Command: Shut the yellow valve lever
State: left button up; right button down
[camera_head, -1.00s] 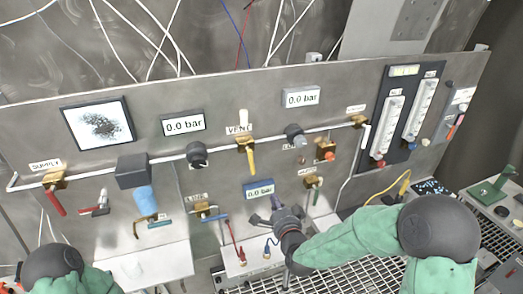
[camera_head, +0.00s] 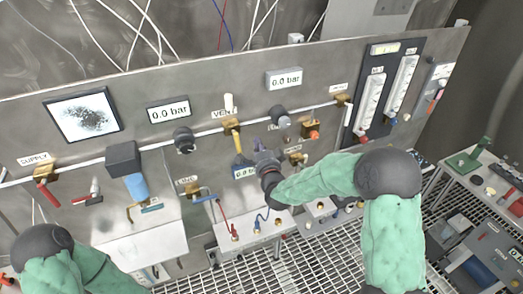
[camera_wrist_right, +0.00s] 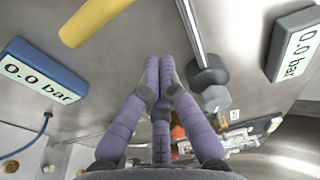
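The yellow valve lever (camera_head: 237,142) hangs straight down from the brass vent valve (camera_head: 232,127) on the steel panel. My right gripper (camera_head: 262,158) is just to the right of the lever's lower end, close to the panel. In the right wrist view the yellow lever (camera_wrist_right: 95,20) lies up and left of the fingers, with a gap between. The purple-grey fingers (camera_wrist_right: 161,78) come together at their tips, shut with nothing seen between them. My left arm shows at the lower left, but its gripper is not in view.
A blue-framed 0.0 bar gauge (camera_head: 245,172) sits just below the lever, partly behind my right gripper. A dark round knob (camera_head: 279,117) is to the upper right on the pipe. A red supply lever (camera_head: 47,194) hangs at far left. Floor grating (camera_head: 310,262) lies below.

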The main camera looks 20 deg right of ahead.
aim_at(237, 143)
jog(key=a, duration=0.2)
jog(key=a+p, duration=0.1)
jog(key=shift+s+a+f, duration=0.25)
jog(key=shift+a, duration=0.15)
jog(key=shift+s+a+f+m+b, duration=0.2)
jog(key=shift+a+m+b, duration=0.55)
jog(key=shift+b, duration=0.5)
